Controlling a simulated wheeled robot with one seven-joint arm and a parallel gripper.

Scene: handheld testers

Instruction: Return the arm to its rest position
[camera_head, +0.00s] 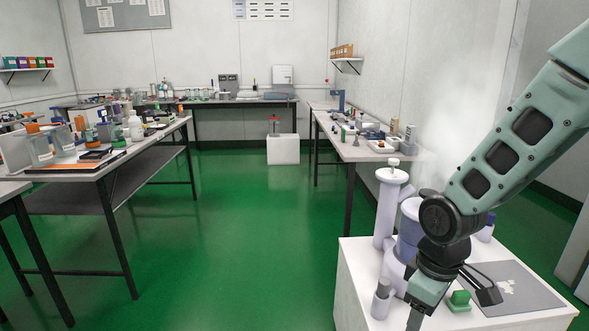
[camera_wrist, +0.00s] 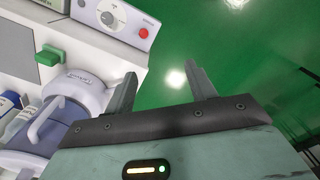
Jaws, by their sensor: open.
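My arm reaches in from the right of the head view, over a white bench at the lower right. My gripper (camera_head: 416,318) points down at the near edge of that bench, and its tips run near the bottom of the frame. In the wrist view my gripper (camera_wrist: 160,88) is open, with two separate grey fingers and nothing between them. Behind the fingers are green floor and the edge of a white cabinet with a dial and a red button (camera_wrist: 143,32).
The white bench (camera_head: 352,290) holds pale lilac lab equipment (camera_head: 387,210), a green block (camera_head: 459,299) and a grey mat (camera_head: 525,285). Cluttered tables stand left (camera_head: 100,165) and farther right (camera_head: 350,150). A white box (camera_head: 283,150) stands on the floor. The green floor (camera_head: 250,230) between is clear.

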